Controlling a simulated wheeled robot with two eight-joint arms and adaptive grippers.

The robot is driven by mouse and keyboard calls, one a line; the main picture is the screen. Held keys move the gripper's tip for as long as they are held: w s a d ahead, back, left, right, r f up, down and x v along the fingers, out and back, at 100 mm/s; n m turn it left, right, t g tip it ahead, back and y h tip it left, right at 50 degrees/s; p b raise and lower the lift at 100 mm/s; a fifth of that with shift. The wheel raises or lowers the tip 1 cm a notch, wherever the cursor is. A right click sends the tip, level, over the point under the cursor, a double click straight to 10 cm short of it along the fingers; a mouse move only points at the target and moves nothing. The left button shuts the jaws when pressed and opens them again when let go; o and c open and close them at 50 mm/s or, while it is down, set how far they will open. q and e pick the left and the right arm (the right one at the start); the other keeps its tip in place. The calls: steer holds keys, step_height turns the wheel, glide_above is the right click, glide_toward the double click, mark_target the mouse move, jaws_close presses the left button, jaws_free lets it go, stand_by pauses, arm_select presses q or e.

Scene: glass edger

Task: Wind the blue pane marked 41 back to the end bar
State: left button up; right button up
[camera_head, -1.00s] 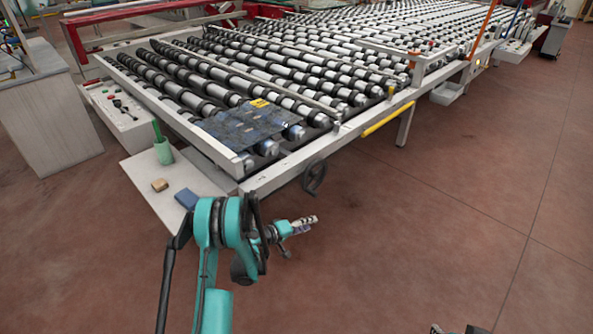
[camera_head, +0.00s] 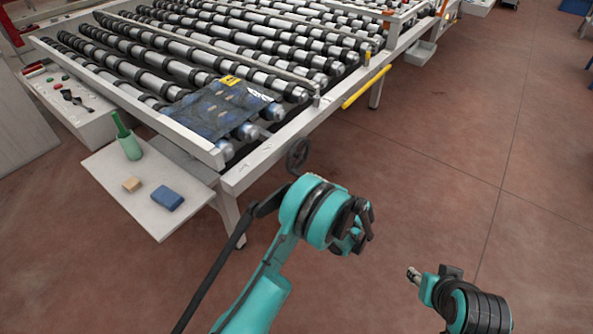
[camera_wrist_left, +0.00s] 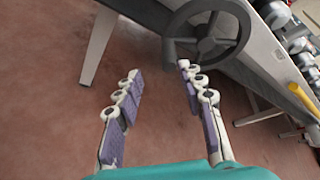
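The dark blue pane (camera_head: 212,112) lies flat on the rollers at the near corner of the machine, with a yellow tag (camera_head: 230,81) on its far edge; its number is too small to read. A long pale bar (camera_head: 150,112) runs along the left end of the rollers, close to the pane. A dark handwheel (camera_head: 298,155) sits on the machine's front side. In the left wrist view the handwheel (camera_wrist_left: 208,43) is just beyond my left gripper (camera_wrist_left: 158,74), which is open and empty. My right gripper (camera_head: 412,273) is over the floor at lower right; its fingers are unclear.
A side shelf (camera_head: 150,210) holds a green bottle-like item in a cup (camera_head: 130,147), a tan block (camera_head: 131,184) and a blue block (camera_head: 167,198). A yellow rail (camera_head: 366,87) juts from the machine's front.

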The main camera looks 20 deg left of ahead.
arm_select(q)
steer(key=shift+m+y, duration=0.4)
steer(key=b+x, duration=0.1)
steer(key=x, duration=0.2)
steer(key=b+x, duration=0.1)
steer(key=x, duration=0.2)
steer(key=shift+w+d+r, duration=0.15)
steer(key=shift+w+r, duration=0.05)
steer(key=shift+w, duration=0.25)
steer(key=shift+w+a+f, duration=0.1)
steer(key=shift+w+a, duration=0.3)
steer(key=shift+a, duration=0.15)
jaws_close()
